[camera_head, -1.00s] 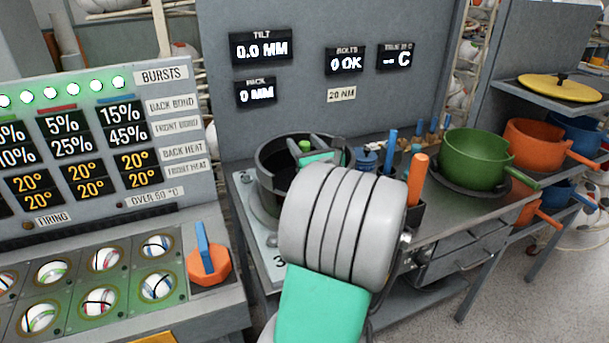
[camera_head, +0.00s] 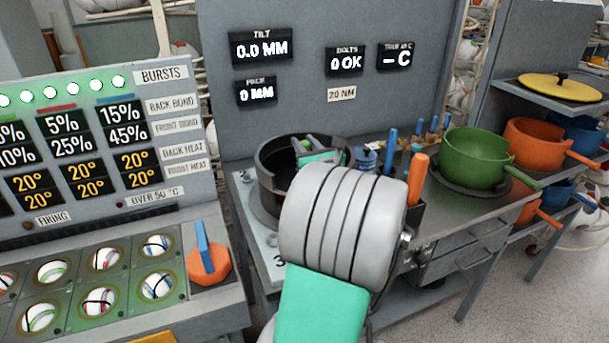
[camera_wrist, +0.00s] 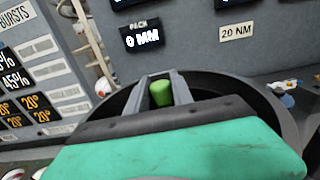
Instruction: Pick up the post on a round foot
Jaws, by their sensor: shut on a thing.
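A green post (camera_wrist: 160,94) stands between the two grey fingers of my gripper (camera_wrist: 161,84) in the wrist view. Its green top (camera_head: 304,146) also shows at the fingers in the head view. My gripper (camera_head: 309,144) is shut on the post, inside the opening of a dark round pot-like ring (camera_head: 266,166). The post's lower part and its round foot are hidden by the ring and my gripper, so I cannot tell whether it stands on the bottom.
The ring's wall surrounds my fingers. A grey display panel (camera_head: 300,100) rises close behind. Right of the ring are an orange-handled tool (camera_head: 417,178) in a dark holder and a green pot (camera_head: 472,158). A console (camera_head: 100,205) with an orange-and-blue knob (camera_head: 207,260) stands left.

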